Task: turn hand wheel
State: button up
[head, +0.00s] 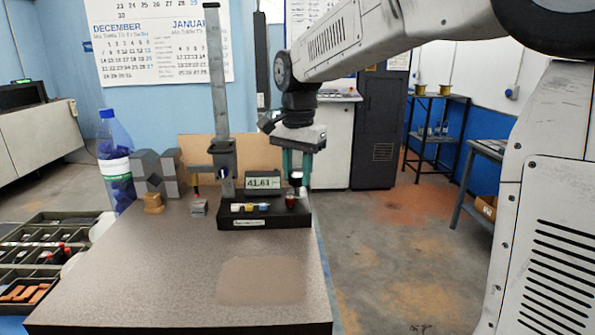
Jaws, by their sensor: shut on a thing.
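My gripper (296,176) points down at the right end of a black instrument base (265,215) on the bench. A red knob (291,201) stands on the base just below the fingertips. A display (263,182) reading about 41.61 stands behind the base, with small yellow, white and blue pieces (250,207) in front of it.
A tall grey column (218,80) stands left of the display. A small grey block (199,207), a brass-coloured piece (153,203), grey V-shaped blocks (157,172) and a blue-capped bottle (115,165) stand further left. Parts bins (40,232) are at far left. The bench front (150,280) is clear.

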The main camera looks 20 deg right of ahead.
aim_at(298, 175)
jog(key=shift+r+m, duration=0.15)
jog(key=shift+m, duration=0.65)
jog(key=o, duration=1)
jog(key=shift+c, duration=0.2)
jog(key=shift+r, duration=3.85)
